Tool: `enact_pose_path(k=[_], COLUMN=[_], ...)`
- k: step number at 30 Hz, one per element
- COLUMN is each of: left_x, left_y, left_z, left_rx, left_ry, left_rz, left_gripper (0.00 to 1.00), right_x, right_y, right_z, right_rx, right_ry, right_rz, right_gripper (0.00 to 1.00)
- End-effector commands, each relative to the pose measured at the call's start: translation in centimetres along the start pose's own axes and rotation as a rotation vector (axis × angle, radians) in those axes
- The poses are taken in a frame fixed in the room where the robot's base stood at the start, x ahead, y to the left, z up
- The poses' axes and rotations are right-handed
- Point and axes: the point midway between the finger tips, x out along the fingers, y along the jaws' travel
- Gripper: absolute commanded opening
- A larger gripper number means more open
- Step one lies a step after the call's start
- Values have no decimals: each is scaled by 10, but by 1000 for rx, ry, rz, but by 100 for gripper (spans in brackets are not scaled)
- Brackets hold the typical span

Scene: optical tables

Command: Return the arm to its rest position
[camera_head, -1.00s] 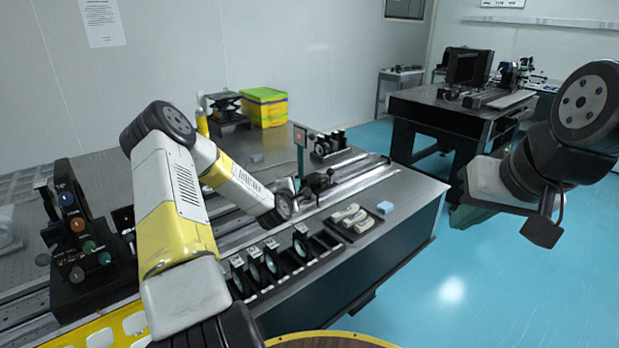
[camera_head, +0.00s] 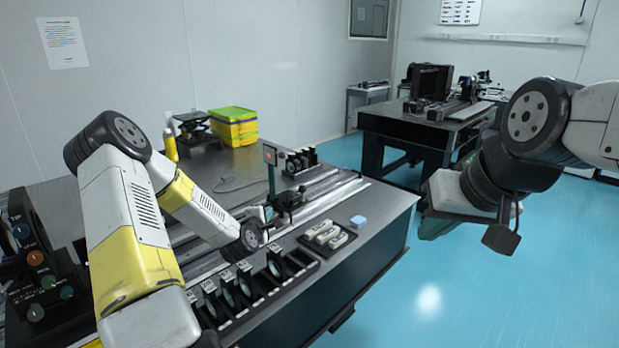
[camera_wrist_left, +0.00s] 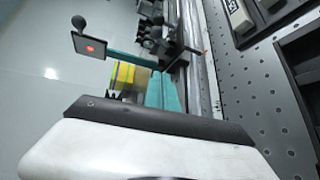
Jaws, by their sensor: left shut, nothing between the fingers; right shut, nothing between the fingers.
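My left arm reaches in from the left, bent, with white and yellow links. Its wrist end and left gripper (camera_head: 250,236) hang above the near optical table (camera_head: 375,220), behind the row of lens mounts. The fingers are hard to make out there; the gripper is shut and empty. In the left wrist view its white housing with a black edge (camera_wrist_left: 140,118) fills the bottom. My right arm comes in from the right, its white and black end with the right gripper (camera_head: 452,193) over the floor, clear of the tables. That gripper is shut and holds nothing; its fingertips are obscured.
Lens mounts (camera_head: 245,282) line the near table's edge. A post with a red-marked plate (camera_head: 270,156) stands close behind the left wrist. Blue floor (camera_head: 440,285) is open at right.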

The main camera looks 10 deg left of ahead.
Motion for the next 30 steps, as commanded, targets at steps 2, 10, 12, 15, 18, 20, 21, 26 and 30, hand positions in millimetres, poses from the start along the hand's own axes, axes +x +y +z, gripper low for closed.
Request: enact_pose_path(k=[2,10,12,15,18,20,21,26,30], left_x=[-5,-58,-80,-115,-154,-180,-198,-276,-342], left_y=[14,60,73,92,109,118,124,137,138], left_z=[16,64,73,82,90,95,98,108,115], left_rx=[119,641,764,921,1059,1133,1180,1335,1434], left_ry=[-41,-177,-206,-242,-280,-304,-322,-415,-519], left_rz=[-43,-257,-306,-370,-427,-456,-475,-531,-549], left_gripper=[0,0,0,0,0,0,0,0,0], right_x=[0,0,0,0,0,0,0,0,0], right_y=[0,0,0,0,0,0,0,0,0], right_z=[0,0,0,0,0,0,0,0,0], right_rx=[0,0,0,0,0,0,0,0,0], right_ry=[0,0,0,0,0,0,0,0,0], right_rz=[0,0,0,0,0,0,0,0,0], right_gripper=[0,0,0,0,0,0,0,0,0])
